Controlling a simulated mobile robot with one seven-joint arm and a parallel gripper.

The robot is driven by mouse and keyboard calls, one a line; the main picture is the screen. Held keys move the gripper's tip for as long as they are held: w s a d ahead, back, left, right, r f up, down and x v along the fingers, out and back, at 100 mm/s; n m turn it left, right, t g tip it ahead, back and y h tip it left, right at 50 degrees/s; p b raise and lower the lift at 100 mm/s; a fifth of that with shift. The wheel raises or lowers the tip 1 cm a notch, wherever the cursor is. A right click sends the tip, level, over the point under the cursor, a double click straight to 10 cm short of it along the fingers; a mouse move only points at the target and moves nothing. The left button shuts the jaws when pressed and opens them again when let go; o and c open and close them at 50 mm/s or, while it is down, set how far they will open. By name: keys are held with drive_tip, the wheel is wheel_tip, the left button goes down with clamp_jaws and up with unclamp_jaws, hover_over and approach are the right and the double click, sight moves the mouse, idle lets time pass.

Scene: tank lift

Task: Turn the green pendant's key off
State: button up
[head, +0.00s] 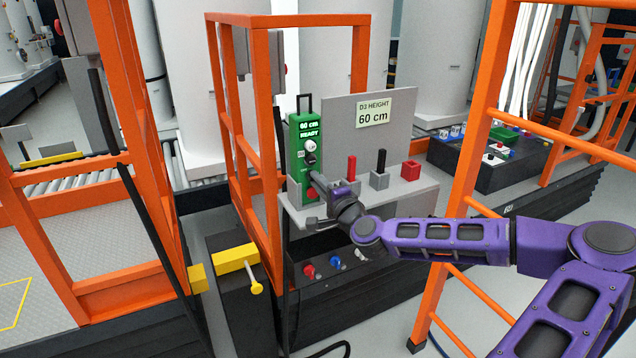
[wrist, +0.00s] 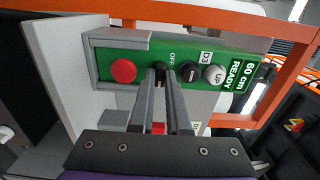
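The green pendant (head: 308,148) stands upright at the left end of a grey shelf. Its display reads "60 cm READY". The wrist view shows the same pendant (wrist: 117,54) on its side, with a black key switch (wrist: 160,67) beside the word OFF, between a red button (wrist: 123,71) and a black button. My gripper (wrist: 160,78) is at the key, one fingertip on each side of it. I cannot tell whether the fingers press on it. In the head view my gripper (head: 318,183) is in front of the pendant's lower part and hides the key.
The grey shelf (head: 415,193) also carries red, grey and black blocks (head: 411,170). A sign panel (head: 345,130) reading "D3 HEIGHT 60 cm" stands behind them. An orange frame (head: 262,130) rises close at the left, and an orange ladder-like frame (head: 470,160) at the right.

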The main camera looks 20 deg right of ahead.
clamp_jaws()
drive_tip(key=shift+n, duration=0.3)
drive_tip(key=n, duration=0.3)
drive_tip(key=n+b, duration=0.1)
drive_tip(key=n, duration=0.5)
drive_tip(key=shift+n+b, duration=0.3)
drive_tip(key=shift+n, duration=3.8)
drive_tip(key=shift+o, duration=1.6)
unclamp_jaws()
